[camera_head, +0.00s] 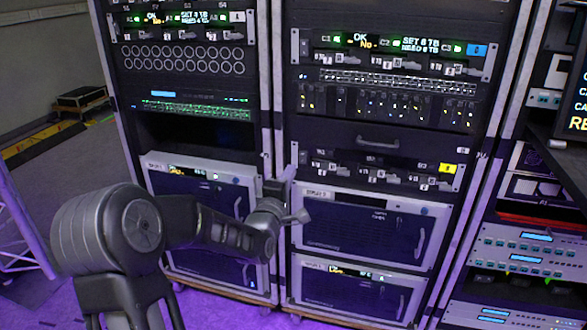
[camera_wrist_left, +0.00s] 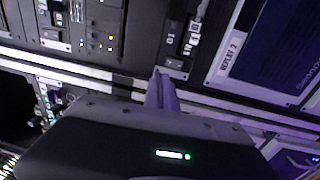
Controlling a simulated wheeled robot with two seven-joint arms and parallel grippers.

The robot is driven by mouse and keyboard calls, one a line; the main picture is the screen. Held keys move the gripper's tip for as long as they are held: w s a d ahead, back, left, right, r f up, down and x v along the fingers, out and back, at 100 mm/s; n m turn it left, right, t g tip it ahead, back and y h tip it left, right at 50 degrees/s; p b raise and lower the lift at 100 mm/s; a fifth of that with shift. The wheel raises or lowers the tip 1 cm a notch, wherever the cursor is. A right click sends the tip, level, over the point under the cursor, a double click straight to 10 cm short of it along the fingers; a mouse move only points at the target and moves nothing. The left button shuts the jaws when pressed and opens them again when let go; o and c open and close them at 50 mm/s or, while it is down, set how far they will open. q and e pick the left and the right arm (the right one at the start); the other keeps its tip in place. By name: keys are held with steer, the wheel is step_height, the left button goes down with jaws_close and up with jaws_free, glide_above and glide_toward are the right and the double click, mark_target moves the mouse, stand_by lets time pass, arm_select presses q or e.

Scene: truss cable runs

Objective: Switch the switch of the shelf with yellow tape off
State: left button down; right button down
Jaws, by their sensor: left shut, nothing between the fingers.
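The shelf with a yellow tape label (camera_head: 449,169) sits in the middle rack, above a grey-framed unit. It carries several small levers, and its left end (camera_head: 303,158) is close to my left gripper. My left gripper (camera_head: 291,173) is shut and empty, its fingertips at the upright between the two racks. In the left wrist view its narrow fingers (camera_wrist_left: 161,88) point at the rack edge, just below a panel end with a small dark switch (camera_wrist_left: 172,42). I cannot tell whether the fingertips touch the panel, nor the switch's position. My right gripper is out of view.
A higher shelf with a blue label (camera_head: 479,50) and another with a white label (camera_head: 238,17) have similar levers. A handle (camera_head: 377,142) sticks out just above the yellow-taped shelf. A unit marked Replay 2 (camera_wrist_left: 228,54) is beside the switch panel in the wrist view.

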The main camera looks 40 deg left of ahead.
arm_select(q)
steer(key=shift+r+v, duration=0.15)
steer(key=shift+v, duration=0.7)
steer(key=shift+r+v, duration=0.15)
steer(key=shift+v, duration=0.7)
steer(key=s+d+f+m+g+h, duration=0.25)
steer(key=d+f+m, duration=0.2)
steer(key=f, duration=0.55)
steer(key=s+d+f+m+g+h, duration=0.25)
steer(key=d+f+m, duration=0.2)
steer(key=f, duration=0.45)
steer(key=s+d+f+m+g+h, duration=0.1)
steer(key=d+f+m+g, duration=0.3)
steer(key=f, duration=0.6)
steer(key=s+d+f+m+g+h, duration=0.35)
steer(key=s+d+f, duration=0.7)
steer(key=d, duration=0.35)
steer(key=s+d+f+m+g, duration=0.3)
steer(key=s+d+f+g, duration=0.25)
steer(key=s+d, duration=0.5)
step_height(320, 180, up, 18)
steer(key=s+p, duration=0.2)
steer(key=p, duration=1.6)
steer(key=shift+s+t+h, duration=0.3)
steer(key=shift+t+h, duration=0.1)
steer(key=shift+h, duration=0.05)
